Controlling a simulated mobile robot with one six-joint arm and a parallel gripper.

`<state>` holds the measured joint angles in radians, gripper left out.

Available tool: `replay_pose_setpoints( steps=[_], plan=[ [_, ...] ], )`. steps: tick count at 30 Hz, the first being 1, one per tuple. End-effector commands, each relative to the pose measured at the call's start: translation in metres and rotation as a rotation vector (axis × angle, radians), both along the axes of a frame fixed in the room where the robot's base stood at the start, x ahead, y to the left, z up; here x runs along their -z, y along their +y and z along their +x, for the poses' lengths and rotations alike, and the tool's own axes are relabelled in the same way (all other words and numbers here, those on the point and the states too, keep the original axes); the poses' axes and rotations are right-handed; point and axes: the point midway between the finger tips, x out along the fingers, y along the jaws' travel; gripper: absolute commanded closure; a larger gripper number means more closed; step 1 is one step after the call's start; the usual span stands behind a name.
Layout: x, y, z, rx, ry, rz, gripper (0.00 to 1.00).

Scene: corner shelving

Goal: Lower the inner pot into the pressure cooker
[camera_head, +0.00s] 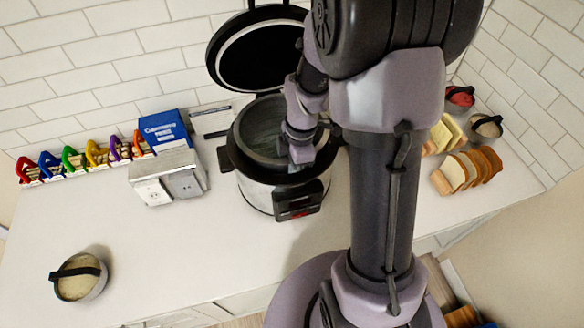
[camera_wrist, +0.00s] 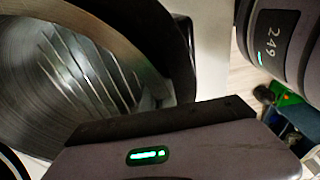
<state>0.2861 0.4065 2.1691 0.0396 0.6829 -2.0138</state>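The pressure cooker (camera_head: 257,190) stands on the white counter with its dark lid (camera_head: 262,58) raised at the back. A shiny metal vessel wall, apparently the inner pot (camera_head: 258,128), shows inside the cooker's mouth; how deep it sits is unclear. In the wrist view the brushed metal inside of the pot (camera_wrist: 35,75) fills the left, with a dark rim around it. My gripper (camera_head: 300,153) points down at the right side of the cooker's mouth, close to the pot's rim. Its fingertips are hidden, so I cannot tell whether it grips the rim.
A white socket box (camera_head: 168,178) and a blue box (camera_head: 165,132) stand left of the cooker. Several coloured clips (camera_head: 75,160) line the wall. A strapped bowl (camera_head: 90,285) sits front left. Bread slices (camera_head: 465,170) and small bowls (camera_head: 487,127) lie right. The left counter middle is clear.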

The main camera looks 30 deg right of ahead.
Motion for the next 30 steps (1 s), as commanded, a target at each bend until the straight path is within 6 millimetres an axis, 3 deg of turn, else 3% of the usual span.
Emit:
replay_pose_setpoints(
  steps=[2,6,7,20,23,30],
  plan=[
    [-0.001,0.000,0.000,0.000,-0.001,0.000,1.00],
    [-0.001,0.000,0.000,0.000,-0.001,0.000,0.75],
    [-0.001,0.000,0.000,0.000,0.000,0.000,0.73],
    [-0.002,0.001,-0.002,0.001,0.005,0.002,0.73],
    [-0.013,-0.001,-0.001,0.002,0.003,0.002,0.73],
    [-0.067,-0.008,0.000,0.002,-0.002,0.000,0.73]
  ],
)
